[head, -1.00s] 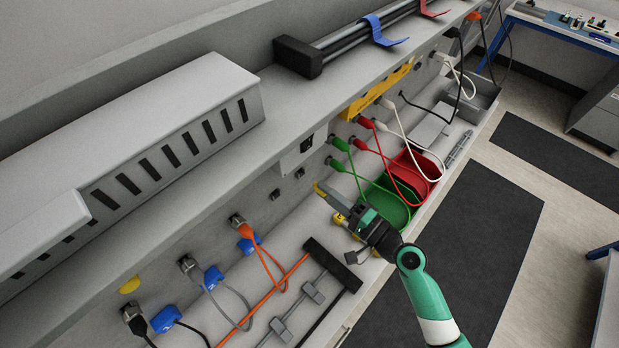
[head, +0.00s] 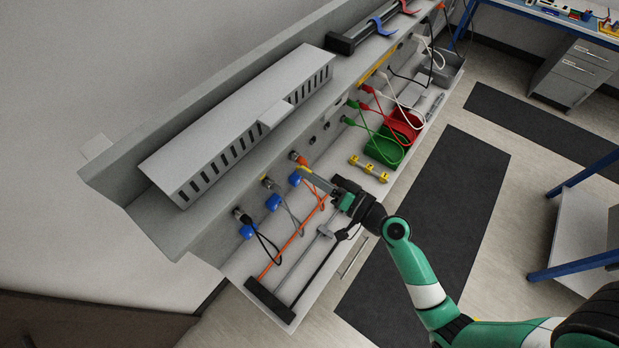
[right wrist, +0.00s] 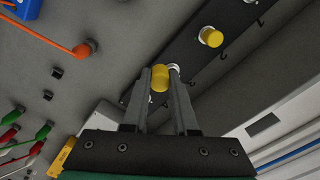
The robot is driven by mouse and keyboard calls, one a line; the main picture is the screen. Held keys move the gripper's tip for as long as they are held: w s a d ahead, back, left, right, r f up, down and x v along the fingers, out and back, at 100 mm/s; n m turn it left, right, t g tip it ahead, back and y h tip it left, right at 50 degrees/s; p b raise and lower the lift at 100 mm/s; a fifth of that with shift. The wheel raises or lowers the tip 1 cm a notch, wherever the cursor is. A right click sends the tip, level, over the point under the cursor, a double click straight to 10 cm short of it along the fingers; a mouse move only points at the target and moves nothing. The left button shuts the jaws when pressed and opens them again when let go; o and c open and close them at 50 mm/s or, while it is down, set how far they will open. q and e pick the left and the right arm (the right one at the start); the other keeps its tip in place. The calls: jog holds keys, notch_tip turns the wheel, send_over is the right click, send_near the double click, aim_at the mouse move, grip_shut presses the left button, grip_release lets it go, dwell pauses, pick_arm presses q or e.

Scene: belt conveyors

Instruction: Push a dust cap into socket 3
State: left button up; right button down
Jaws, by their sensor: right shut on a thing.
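My right gripper (head: 304,173) reaches over the shelf in the head view, fingers pointing at the socket panel (head: 225,223) near the orange plug. In the right wrist view, the gripper (right wrist: 160,77) is shut on a yellow dust cap (right wrist: 159,82). Two bare dark sockets, an upper one (right wrist: 58,72) and a lower one (right wrist: 47,95), show left of the fingers, apart from the cap. No number is legible, so I cannot tell which is socket 3. A yellow rack (head: 369,168) with yellow caps stands on the shelf. My left gripper is out of view.
Orange (head: 297,157), green (head: 348,121) and red plugs with cables sit in the panel on either side of the bare sockets. Green (head: 384,151) and red bins stand right of the rack. Another yellow cap (right wrist: 210,37) shows on a dark strip.

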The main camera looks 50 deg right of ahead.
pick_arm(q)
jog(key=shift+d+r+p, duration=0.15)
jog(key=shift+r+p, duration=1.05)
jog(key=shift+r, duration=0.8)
pick_arm(e)
jog(key=w+r+n, duration=0.1)
jog(key=w+r, duration=0.3)
jog(key=w, duration=0.1)
jog(key=shift+w+d+n, duration=0.3)
jog(key=shift+n, duration=0.1)
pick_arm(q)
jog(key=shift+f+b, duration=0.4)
pick_arm(e)
jog(key=shift+w+f, duration=0.1)
jog(key=shift+w, duration=0.05)
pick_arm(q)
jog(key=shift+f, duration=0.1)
pick_arm(e)
jog(key=shift+w, duration=0.5)
jog(key=c, duration=0.6)
grip_release()
